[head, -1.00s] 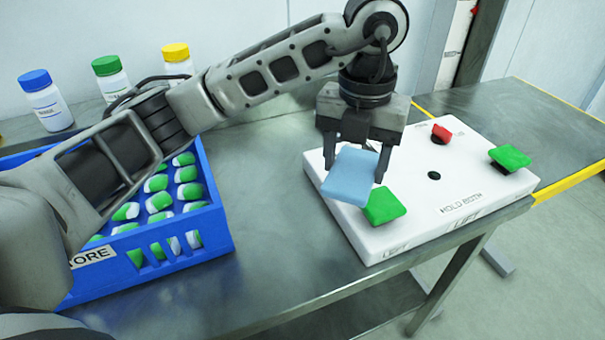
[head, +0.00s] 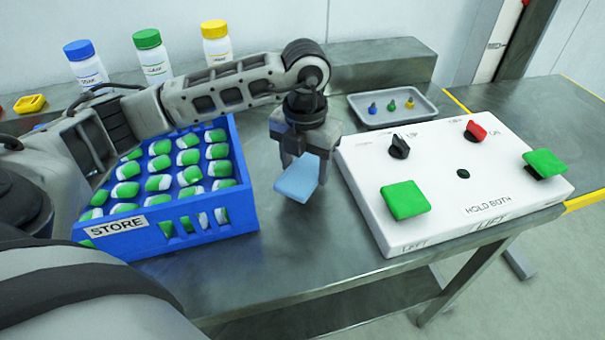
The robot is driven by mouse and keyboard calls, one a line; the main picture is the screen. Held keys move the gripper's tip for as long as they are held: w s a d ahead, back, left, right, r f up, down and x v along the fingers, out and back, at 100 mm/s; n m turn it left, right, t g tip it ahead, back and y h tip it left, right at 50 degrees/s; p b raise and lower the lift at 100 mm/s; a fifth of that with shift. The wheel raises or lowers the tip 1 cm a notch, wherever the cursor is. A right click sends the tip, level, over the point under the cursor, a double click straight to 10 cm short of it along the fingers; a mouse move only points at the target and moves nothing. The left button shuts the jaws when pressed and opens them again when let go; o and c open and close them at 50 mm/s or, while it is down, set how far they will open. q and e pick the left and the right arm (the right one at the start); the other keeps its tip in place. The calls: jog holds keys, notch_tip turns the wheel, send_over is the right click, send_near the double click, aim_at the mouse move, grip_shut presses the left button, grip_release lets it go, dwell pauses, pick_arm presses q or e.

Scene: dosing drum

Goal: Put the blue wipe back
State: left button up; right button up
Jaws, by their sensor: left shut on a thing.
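The blue wipe (head: 297,178) is a light blue folded pad. My left gripper (head: 305,160) is shut on it and holds it tilted above the table. It hangs between the blue STORE crate and the white control box, apart from both. My right gripper is not in view.
The blue STORE crate (head: 160,240) at left holds many green-and-white pieces. The white control box (head: 440,222) at right has green pads, a red switch and a black knob. A grey tray (head: 372,121) with small coloured pegs and several bottles (head: 152,56) stand behind. Bare table (head: 310,250) lies in front.

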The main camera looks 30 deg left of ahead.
aim_at(302, 169)
pick_arm(q)
jog(key=shift+a+f+p, duration=0.15)
jog(key=shift+f, duration=0.8)
jog(key=shift+a+f+p, duration=0.1)
jog(key=shift+f+p, duration=0.05)
jog(key=shift+f, duration=0.8)
jog(key=o, duration=0.9)
jog(key=shift+o, duration=0.2)
notch_tip(302, 169, up, 12)
jog(key=shift+r+b, duration=0.15)
jog(key=shift+b, duration=0.35)
jog(key=shift+s, duration=0.1)
